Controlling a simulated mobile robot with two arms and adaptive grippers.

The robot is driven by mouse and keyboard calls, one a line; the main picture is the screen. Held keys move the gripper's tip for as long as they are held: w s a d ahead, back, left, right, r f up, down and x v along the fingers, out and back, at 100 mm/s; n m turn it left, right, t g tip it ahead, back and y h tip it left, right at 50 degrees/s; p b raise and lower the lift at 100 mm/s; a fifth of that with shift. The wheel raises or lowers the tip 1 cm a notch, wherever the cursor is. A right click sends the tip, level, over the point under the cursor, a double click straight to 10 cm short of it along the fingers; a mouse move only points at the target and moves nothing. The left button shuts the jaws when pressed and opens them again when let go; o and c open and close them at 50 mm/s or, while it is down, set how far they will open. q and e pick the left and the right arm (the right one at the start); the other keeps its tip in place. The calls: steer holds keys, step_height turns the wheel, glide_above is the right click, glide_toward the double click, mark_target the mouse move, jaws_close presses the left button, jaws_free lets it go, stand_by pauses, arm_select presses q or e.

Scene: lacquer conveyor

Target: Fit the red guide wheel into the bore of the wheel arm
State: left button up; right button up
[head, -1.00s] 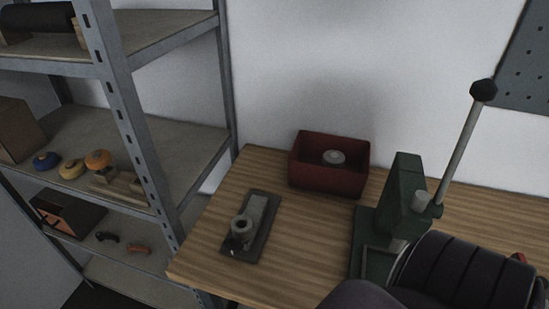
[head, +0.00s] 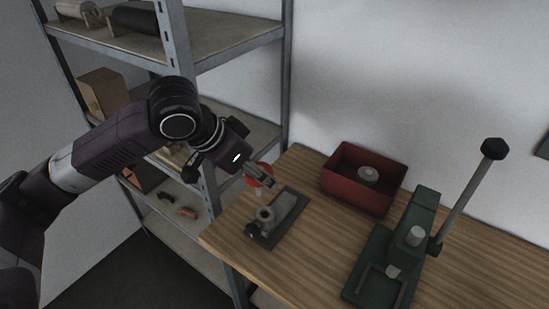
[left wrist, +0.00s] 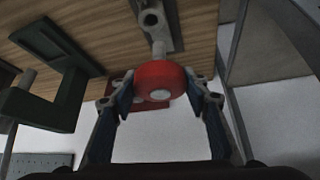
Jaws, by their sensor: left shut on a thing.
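My left gripper (head: 260,174) reaches in from the left above the table's left end and is shut on the red guide wheel (head: 267,170). In the left wrist view the wheel (left wrist: 158,78) sits between the two fingertips, with a pale stub on its far side. The wheel arm (head: 282,207) is a grey piece on a dark plate on the table, with a raised round boss holding the bore (head: 265,214). It also shows in the left wrist view (left wrist: 153,19). The wheel is held up and apart from the bore. My right gripper is not in view.
A red bin (head: 350,198) with a grey round part (head: 368,174) stands behind the plate. A green lever press (head: 408,240) stands to the right. A metal shelf (head: 250,45) stands at the left, close to my left arm. Bare wooden table (head: 330,235) lies between.

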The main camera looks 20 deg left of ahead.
arm_select(q)
steer(key=m+g+h+p, duration=0.1)
steer(key=m+p, duration=0.1)
steer(key=d+m+g+h+p, duration=0.1)
steer(key=m+p, duration=0.2)
steer(key=shift+r+p, duration=0.1)
steer(key=shift+p, duration=0.25)
steer(key=shift+d+f+m+g+p, duration=0.15)
steer(key=shift+f+m+g+p, duration=0.15)
steer(key=shift+m+p, duration=0.25)
steer(key=shift+s+f, duration=0.1)
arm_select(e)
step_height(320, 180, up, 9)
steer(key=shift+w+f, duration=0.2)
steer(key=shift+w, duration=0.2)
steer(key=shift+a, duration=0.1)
arm_select(q)
steer(key=shift+p, duration=0.45)
steer(key=shift+f+b, duration=0.95)
steer(key=shift+f, duration=1.5)
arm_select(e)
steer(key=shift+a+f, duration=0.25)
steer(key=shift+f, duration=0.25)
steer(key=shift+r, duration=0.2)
